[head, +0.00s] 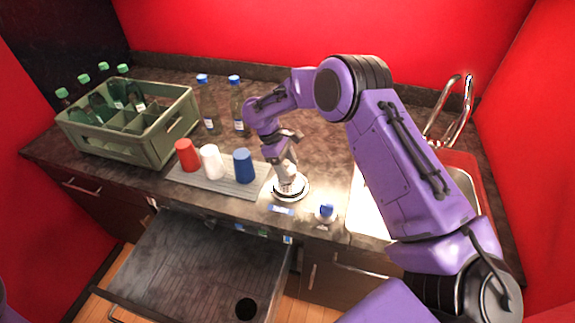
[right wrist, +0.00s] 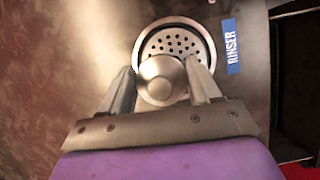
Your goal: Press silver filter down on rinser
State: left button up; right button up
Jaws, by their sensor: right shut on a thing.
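The rinser (head: 304,190) is a round metal plate with holes set in the counter. It also shows in the right wrist view (right wrist: 178,33), with a blue "RINSER" label (right wrist: 231,45) beside it. My right gripper (head: 286,172) is shut on the silver filter (head: 284,187). In the right wrist view the filter (right wrist: 162,78) is a round metal piece between the two fingers (right wrist: 164,86), overlapping the near part of the rinser. Whether it touches the rinser I cannot tell. My left gripper is not in view.
Red (head: 187,155), white (head: 211,161) and blue (head: 243,166) cups stand on a grey mat (head: 222,186) left of the rinser. A green crate (head: 150,145) and bottles (head: 208,105) are farther left. The sink (head: 362,205) is at right.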

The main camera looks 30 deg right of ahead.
aim_at(286, 161)
jog(key=shift+w+a+f, duration=0.1)
jog(key=shift+w+f, duration=0.3)
jog(key=shift+f, duration=0.1)
jog(key=shift+s, duration=0.2)
jog(key=shift+w+f, duration=0.1)
jog(key=shift+f, duration=0.15)
dwell(1.3)
jog(key=shift+r+p, duration=0.6)
jog(key=shift+r, duration=3.95)
